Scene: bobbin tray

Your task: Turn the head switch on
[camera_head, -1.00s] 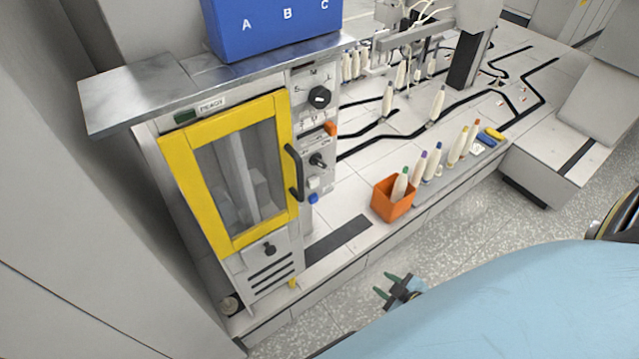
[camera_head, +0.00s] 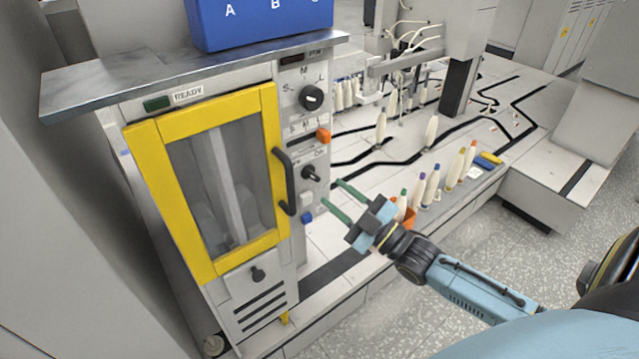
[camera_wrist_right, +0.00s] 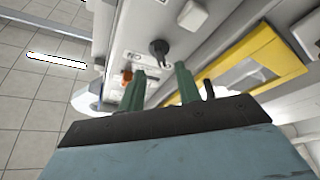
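The head machine's control panel is right of the yellow-framed door (camera_head: 160,200). A black rotary switch (camera_head: 312,172) with Off/On lettering sits low on the panel; its exact setting is too small to tell. A larger black S/M/L knob (camera_head: 311,97) is above it. My right gripper (camera_head: 333,193) is open and empty, its green fingers pointing toward the panel just right of and below the lower switch, apart from it. In the right wrist view a black knob (camera_wrist_right: 158,47) stands beyond and between the open fingers (camera_wrist_right: 160,70). My left gripper is not in view.
An orange slider (camera_head: 323,135) sits between the knobs; a white button (camera_head: 306,198) and a blue button (camera_head: 307,217) are below. The black door handle (camera_head: 285,180) juts out at left.

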